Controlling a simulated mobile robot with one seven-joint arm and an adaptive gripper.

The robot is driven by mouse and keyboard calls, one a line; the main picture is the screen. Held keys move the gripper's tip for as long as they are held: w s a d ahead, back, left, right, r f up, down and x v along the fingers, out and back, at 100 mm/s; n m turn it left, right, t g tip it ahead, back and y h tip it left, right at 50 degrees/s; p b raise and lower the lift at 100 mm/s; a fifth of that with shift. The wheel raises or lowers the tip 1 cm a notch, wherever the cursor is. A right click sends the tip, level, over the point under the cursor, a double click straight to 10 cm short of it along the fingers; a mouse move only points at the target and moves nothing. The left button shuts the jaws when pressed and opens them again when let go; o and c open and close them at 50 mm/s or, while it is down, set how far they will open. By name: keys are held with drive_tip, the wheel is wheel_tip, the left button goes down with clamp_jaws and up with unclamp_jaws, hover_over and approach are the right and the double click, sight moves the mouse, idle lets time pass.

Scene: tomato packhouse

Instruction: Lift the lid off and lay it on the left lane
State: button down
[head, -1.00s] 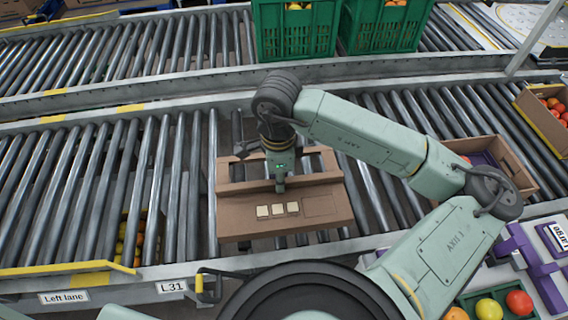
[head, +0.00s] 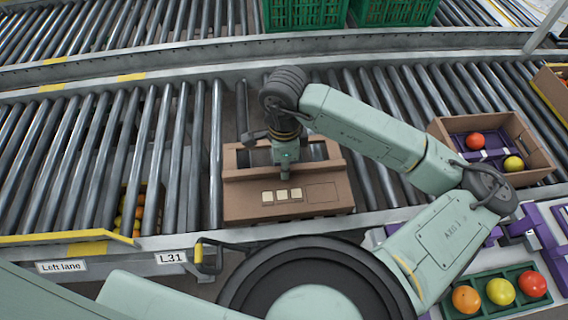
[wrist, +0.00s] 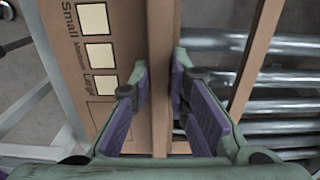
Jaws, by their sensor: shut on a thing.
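A brown cardboard lid (head: 325,195), printed with three pale squares and an empty outlined one, lies over the rollers in front of me. In the wrist view the lid's printed face (wrist: 122,18) reads Small, Medium, Large. My gripper (head: 286,172) is over its middle, pointing down. In the wrist view my gripper (wrist: 160,90) is shut on an upright cardboard ridge of the lid, one purple-padded finger on each side. Whether the lid is raised cannot be told. The left lane sign (head: 62,267) is on the front rail at lower left; bare rollers (head: 60,150) lie behind it.
A crate of orange and yellow fruit (head: 140,210) sits low beneath the left rollers, behind a yellow-edged rail. An open carton (head: 535,160) with red and yellow tomatoes stands right. A green tray (head: 480,308) of tomatoes is at lower right. Green crates (head: 305,15) stand behind.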

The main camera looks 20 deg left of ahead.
drive_tip(key=shift+f, duration=0.4)
drive_tip(key=c, duration=1.4)
unclamp_jaws()
drive_tip(key=shift+c, duration=0.2)
drive_tip(key=c, duration=0.3)
drive_tip(key=shift+c, duration=0.2)
drive_tip(key=shift+r+p, duration=1.15)
drive_tip(key=shift+r, duration=1.95)
